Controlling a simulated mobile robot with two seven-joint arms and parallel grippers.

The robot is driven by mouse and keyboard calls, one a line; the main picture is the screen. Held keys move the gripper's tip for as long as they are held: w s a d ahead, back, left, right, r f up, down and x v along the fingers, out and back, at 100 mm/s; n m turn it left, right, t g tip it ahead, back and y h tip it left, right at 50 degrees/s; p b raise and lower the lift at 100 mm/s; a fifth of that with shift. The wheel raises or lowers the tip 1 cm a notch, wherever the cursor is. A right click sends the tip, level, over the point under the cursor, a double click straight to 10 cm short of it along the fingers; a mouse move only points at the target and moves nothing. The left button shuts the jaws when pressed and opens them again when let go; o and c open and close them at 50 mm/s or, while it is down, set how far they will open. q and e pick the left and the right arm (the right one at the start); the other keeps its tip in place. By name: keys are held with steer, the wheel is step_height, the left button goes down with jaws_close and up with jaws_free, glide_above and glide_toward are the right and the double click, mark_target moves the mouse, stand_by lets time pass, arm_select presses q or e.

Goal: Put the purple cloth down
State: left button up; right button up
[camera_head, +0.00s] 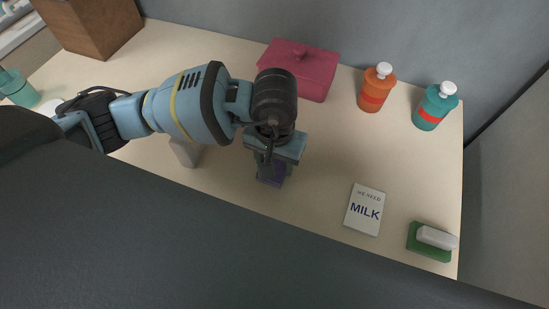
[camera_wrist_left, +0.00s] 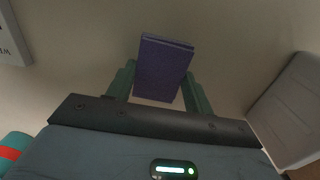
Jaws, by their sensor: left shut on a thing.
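The purple cloth (camera_wrist_left: 162,70) is a folded rectangular block between the two green fingers of my left gripper (camera_wrist_left: 160,86) in the left wrist view. In the head view the cloth (camera_head: 272,173) shows below my left gripper (camera_head: 274,163), over the middle of the counter and partly hidden by the gripper. My left gripper is shut on the cloth. I cannot tell whether the cloth touches the counter. My right gripper is not in view.
A "MILK" note (camera_head: 365,210) and a green sponge holder with a white block (camera_head: 430,241) lie to the right. A red box (camera_head: 299,69), an orange bottle (camera_head: 376,88) and a teal bottle (camera_head: 434,107) stand behind. The counter between gripper and note is clear.

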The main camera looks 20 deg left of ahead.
arm_select(q)
steer(key=shift+f, duration=0.2)
steer(key=o, duration=1)
steer(key=shift+o, duration=0.2)
steer(key=shift+r, duration=0.1)
steer(key=shift+r, duration=0.25)
step_height(320, 180, up, 12)
steer(key=shift+f, duration=0.15)
steer(key=shift+s+f, duration=0.1)
